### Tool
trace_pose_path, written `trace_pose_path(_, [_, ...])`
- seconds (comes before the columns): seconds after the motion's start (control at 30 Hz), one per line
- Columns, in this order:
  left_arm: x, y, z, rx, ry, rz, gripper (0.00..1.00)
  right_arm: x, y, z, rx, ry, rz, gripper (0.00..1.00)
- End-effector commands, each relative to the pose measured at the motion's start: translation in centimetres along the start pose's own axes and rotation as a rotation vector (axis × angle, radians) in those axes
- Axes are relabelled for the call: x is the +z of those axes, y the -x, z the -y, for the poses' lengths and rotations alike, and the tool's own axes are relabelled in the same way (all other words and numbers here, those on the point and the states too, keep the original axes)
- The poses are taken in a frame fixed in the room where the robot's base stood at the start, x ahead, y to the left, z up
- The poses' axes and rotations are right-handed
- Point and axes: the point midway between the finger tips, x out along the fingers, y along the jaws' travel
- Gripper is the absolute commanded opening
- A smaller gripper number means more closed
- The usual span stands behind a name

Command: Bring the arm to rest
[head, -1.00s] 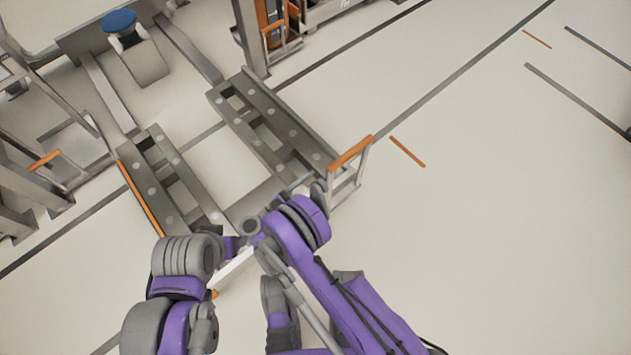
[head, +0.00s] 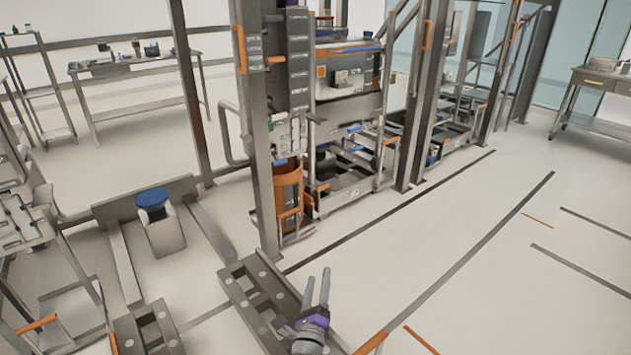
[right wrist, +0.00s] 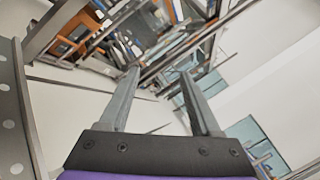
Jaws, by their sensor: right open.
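My right gripper (head: 317,288) shows at the bottom middle of the head view, its two grey fingers pointing up and apart. It is open and empty, above the grey metal frame on the floor. In the right wrist view the same gripper (right wrist: 160,95) has its fingers spread with nothing between them. Most of my right arm is hidden below the head view's lower edge. My left gripper is not in view.
A grey metal floor frame (head: 259,289) lies close to the right gripper. A tall post (head: 256,140) and an orange bin-like holder (head: 288,195) stand behind it. A blue-topped stool-like object (head: 153,198) is at left. Open floor lies to the right.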

Motion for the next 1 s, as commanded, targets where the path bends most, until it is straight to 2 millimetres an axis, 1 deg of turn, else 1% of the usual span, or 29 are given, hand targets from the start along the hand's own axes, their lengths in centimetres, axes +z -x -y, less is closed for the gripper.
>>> trace_pose_path(0.03, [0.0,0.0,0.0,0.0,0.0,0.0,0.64,0.7,-0.1,1.6,0.055,0.109,0.035,0.64])
trace_pose_path(0.1, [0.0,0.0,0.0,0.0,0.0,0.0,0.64,1.5,0.1,3.0,0.141,0.28,0.093,0.64])
trace_pose_path(0.17, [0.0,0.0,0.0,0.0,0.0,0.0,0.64,1.9,0.7,4.1,0.215,0.428,0.142,0.64])
trace_pose_path(0.27, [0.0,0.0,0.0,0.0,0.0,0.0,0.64,1.6,2.7,5.5,0.342,0.676,0.223,0.64])
trace_pose_path(0.37, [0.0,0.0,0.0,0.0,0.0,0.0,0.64,0.3,5.7,6.6,0.477,0.921,0.306,0.64])
trace_pose_path(0.47, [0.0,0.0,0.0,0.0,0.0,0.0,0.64,-1.9,9.6,7.7,0.621,1.157,0.39,0.64])
trace_pose_path(0.5, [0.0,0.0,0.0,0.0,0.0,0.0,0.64,-3.0,11.4,8.1,0.682,1.249,0.426,0.64])
trace_pose_path(0.57, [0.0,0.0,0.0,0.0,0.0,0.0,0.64,-4.9,14.3,8.7,0.778,1.38,0.48,0.64])
trace_pose_path(0.6, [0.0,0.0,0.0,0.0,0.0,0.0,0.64,-6.2,16.3,9.2,0.842,1.46,0.516,0.64])
trace_pose_path(0.67, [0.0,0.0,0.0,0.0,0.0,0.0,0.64,-8.1,19.1,9.8,0.935,1.563,0.568,0.64])
trace_pose_path(0.7, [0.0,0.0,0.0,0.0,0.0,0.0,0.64,-9.3,20.9,10.2,0.993,1.622,0.601,0.64])
trace_pose_path(0.77, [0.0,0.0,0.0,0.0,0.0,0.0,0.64,-11.0,23.4,10.8,1.075,1.697,0.646,0.64])
trace_pose_path(0.8, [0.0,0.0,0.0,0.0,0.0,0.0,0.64,-12.0,25.1,11.2,1.128,1.741,0.677,0.64])
trace_pose_path(0.87, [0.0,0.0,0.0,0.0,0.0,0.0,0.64,-13.5,27.3,11.8,1.204,1.796,0.719,0.64])
trace_pose_path(0.9, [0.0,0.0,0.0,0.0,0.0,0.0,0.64,-14.4,28.8,12.2,1.254,1.829,0.747,0.64])
trace_pose_path(0.97, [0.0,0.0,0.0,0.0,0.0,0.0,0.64,-15.7,31.0,12.8,1.327,1.871,0.788,0.64])
trace_pose_path(1.0, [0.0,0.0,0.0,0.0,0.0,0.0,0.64,-16.6,32.4,13.2,1.376,1.895,0.816,0.64])
